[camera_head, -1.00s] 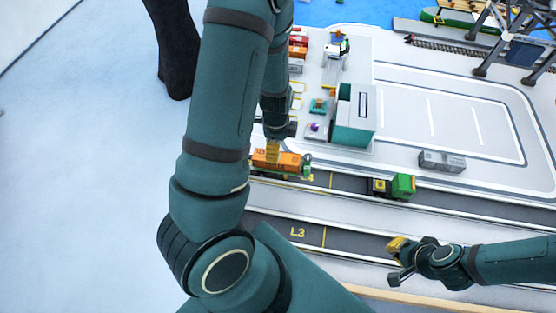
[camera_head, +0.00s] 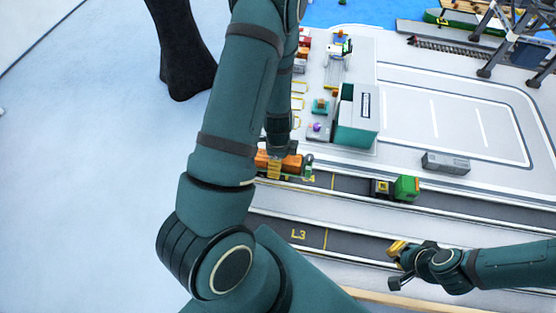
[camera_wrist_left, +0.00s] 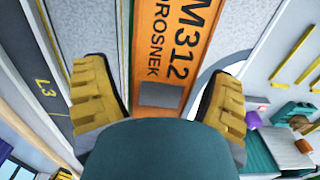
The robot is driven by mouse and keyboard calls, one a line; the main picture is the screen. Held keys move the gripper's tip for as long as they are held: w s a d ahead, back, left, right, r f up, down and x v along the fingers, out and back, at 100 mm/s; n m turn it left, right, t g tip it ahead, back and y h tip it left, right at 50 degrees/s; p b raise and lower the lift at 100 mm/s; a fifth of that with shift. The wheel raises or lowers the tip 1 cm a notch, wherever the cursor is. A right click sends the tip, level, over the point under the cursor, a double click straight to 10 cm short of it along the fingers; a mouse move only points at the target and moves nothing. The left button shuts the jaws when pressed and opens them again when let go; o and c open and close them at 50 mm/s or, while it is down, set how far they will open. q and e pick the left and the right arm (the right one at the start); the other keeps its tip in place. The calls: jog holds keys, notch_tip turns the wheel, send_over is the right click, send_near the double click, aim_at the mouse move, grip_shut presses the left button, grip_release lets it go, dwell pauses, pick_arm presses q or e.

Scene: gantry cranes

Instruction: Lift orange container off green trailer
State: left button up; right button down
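The orange container (camera_head: 290,163) sits on the road lane below my left gripper, with a green truck cab (camera_head: 308,165) at its right end. In the left wrist view the orange container (camera_wrist_left: 168,62) shows lettering and runs between the yellow fingertips. My left gripper (camera_wrist_left: 158,100) is open, with one finger on each side of the container and gaps beside it. In the head view the left gripper (camera_head: 274,166) is over the container and hides part of it. The trailer under the container is mostly hidden. My right gripper (camera_head: 396,250) hangs at the lower right, away from the container; its finger gap is unclear.
A green truck with a dark trailer (camera_head: 396,188) stands to the right on the same lane. A grey container (camera_head: 445,162) lies on the paved yard. A teal and white building (camera_head: 356,118) stands behind the lane. Gantry crane legs (camera_head: 500,45) are at the upper right.

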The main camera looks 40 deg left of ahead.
pick_arm(q)
jog(key=c, duration=1.3)
jog(key=shift+r, duration=0.1)
